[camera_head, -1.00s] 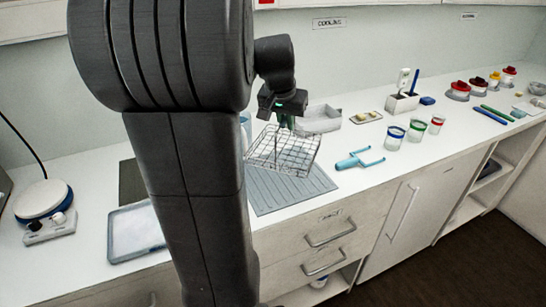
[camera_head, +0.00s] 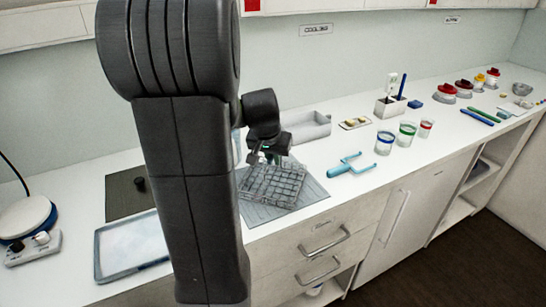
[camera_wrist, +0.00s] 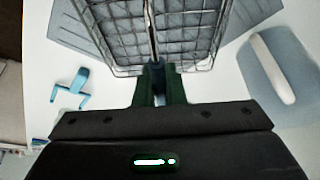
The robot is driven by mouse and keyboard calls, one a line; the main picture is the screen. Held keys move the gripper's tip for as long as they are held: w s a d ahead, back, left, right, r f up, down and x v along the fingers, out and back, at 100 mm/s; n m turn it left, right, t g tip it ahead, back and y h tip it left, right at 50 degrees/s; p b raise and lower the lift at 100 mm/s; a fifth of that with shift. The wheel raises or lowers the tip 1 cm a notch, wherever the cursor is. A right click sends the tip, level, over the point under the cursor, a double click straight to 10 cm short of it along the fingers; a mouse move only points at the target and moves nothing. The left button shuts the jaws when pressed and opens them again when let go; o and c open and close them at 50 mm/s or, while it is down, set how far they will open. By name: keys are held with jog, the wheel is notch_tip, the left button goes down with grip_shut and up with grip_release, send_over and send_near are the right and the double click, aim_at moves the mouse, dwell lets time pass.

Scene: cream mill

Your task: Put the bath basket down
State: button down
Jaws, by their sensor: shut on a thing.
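The bath basket (camera_head: 272,184) is a wire basket with a grid of square cells. In the head view it is low over the grey ribbed mat (camera_head: 305,193) on the counter, and I cannot tell whether it touches the mat. My gripper (camera_head: 268,157) is above it, pointing down. In the wrist view the basket (camera_wrist: 190,50) fills the top middle, and my gripper (camera_wrist: 159,85) is shut on its upright handle. The mat shows beyond the basket on both sides. My arm hides part of the counter left of the basket.
A light blue forked tool (camera_head: 347,165) lies right of the mat. Beakers with blue (camera_head: 384,143), green (camera_head: 407,133) and red (camera_head: 426,128) bands stand further right. A grey bin (camera_head: 305,127) is behind the basket. A pale tray (camera_head: 130,243) and a hotplate (camera_head: 27,217) are at left.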

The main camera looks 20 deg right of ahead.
jog(key=shift+f, duration=0.2)
jog(key=c, duration=1.5)
grip_release()
jog(key=shift+r, duration=0.1)
jog(key=shift+r, duration=0.3)
jog(key=v, duration=1.1)
jog(key=shift+s+a+r, duration=0.15)
jog(key=shift+a+r, duration=0.05)
jog(key=shift+r, duration=0.1)
